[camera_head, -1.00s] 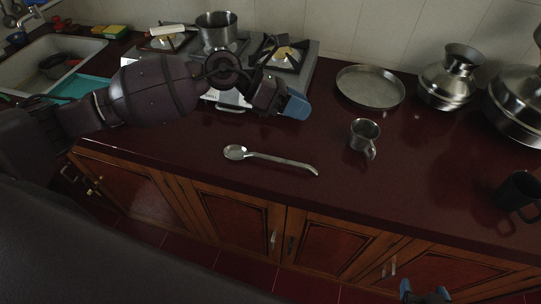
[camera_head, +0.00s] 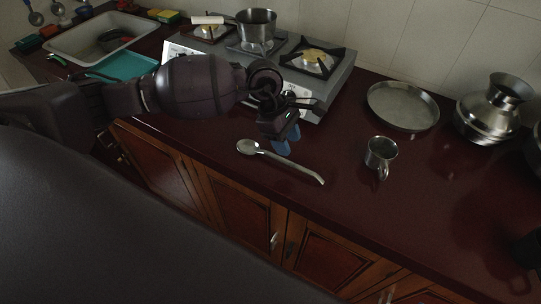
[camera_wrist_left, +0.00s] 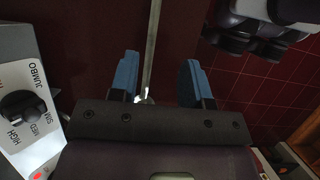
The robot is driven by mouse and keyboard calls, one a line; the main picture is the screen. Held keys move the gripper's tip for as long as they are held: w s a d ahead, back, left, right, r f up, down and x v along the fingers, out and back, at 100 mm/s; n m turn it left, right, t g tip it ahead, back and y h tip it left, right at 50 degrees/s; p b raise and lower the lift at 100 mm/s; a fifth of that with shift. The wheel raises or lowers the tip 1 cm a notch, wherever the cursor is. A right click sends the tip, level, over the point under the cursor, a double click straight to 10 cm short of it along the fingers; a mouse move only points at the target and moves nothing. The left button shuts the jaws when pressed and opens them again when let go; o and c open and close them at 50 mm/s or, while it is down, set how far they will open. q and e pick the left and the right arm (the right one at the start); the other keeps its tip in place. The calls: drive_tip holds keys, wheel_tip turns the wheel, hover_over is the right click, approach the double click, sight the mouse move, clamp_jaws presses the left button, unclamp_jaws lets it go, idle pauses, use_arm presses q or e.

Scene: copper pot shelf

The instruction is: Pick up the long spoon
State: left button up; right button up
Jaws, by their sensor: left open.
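The long spoon (camera_head: 284,163) is silver and lies flat on the dark red counter, its bowl to the left and its handle toward the lower right. My left gripper (camera_head: 286,142) is above the counter, just behind the spoon, with blue fingertips pointing down. In the left wrist view the gripper (camera_wrist_left: 158,80) is open and empty. The spoon's handle (camera_wrist_left: 152,45) runs between the lines of its two fingers there, apart from both. Part of the spoon is hidden behind the gripper body in that view. My right gripper is not in the head view now.
A steel cup (camera_head: 380,154) stands right of the spoon, with a round steel tray (camera_head: 403,106) behind it. A gas stove (camera_head: 335,85) with a saucepan (camera_head: 257,30) is behind the gripper. A metal pot (camera_head: 487,118) is at right. The counter's front edge is close to the spoon.

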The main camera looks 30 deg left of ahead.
use_arm(q)
hover_over(300, 168)
drive_tip(key=a, duration=0.2)
drive_tip(key=f, duration=0.4)
drive_tip(key=shift+s+f, duration=0.1)
drive_tip(key=shift+s, duration=0.2)
drive_tip(key=x, duration=0.4)
drive_tip(key=shift+w+d+f+p, duration=0.1)
drive_tip(key=shift+w+f+p, duration=0.15)
drive_tip(key=shift+w+p, duration=0.15)
drive_tip(key=shift+d+f, duration=0.15)
drive_tip(key=shift+f, duration=0.25)
drive_tip(key=shift+f, duration=0.1)
drive_tip(key=shift+c, duration=0.2)
clamp_jaws()
